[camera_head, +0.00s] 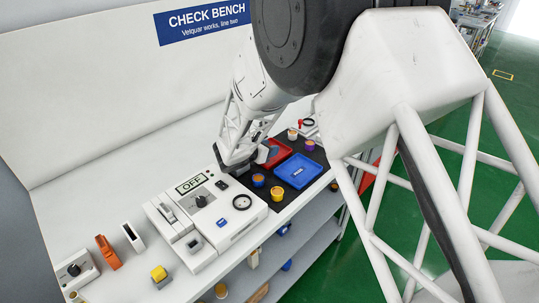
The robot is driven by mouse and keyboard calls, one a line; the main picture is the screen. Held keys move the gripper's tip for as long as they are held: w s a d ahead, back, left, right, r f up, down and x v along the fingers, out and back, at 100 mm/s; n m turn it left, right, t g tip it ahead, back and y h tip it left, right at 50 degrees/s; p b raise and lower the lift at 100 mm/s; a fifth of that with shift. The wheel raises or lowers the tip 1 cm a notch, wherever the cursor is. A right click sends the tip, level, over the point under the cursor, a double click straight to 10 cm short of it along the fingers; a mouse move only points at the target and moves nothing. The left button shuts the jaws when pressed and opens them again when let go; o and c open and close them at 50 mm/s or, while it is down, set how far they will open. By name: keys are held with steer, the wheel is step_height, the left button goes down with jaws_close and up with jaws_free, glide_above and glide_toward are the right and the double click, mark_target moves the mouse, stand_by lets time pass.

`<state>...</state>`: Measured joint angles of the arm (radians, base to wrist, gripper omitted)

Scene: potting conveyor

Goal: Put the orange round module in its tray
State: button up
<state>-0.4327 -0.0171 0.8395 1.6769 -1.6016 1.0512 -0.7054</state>
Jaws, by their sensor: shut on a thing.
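My gripper (236,168) points down at the left edge of the black mat, just behind the white tester. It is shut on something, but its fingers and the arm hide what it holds. I cannot tell which is the orange module. A blue tray (299,172) and a red tray (285,148) lie on the mat, right of my gripper.
The white tester (212,205), with an OFF display and a knob, stands left of the mat. Shelves below hold small items. My arm covers the right side.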

steer(key=shift+f, duration=1.65)
steer(key=shift+f, duration=0.1)
steer(key=o, duration=1)
steer(key=shift+c, duration=0.2)
steer(key=shift+r, duration=0.2)
steer(key=shift+s+a+r, duration=0.3)
steer(key=shift+s+a, duration=0.05)
steer(key=shift+a, duration=0.1)
steer(key=v, duration=1)
steer(key=shift+s+a+r, duration=0.1)
steer(key=shift+s+a, duration=0.05)
steer(key=shift+s, duration=0.1)
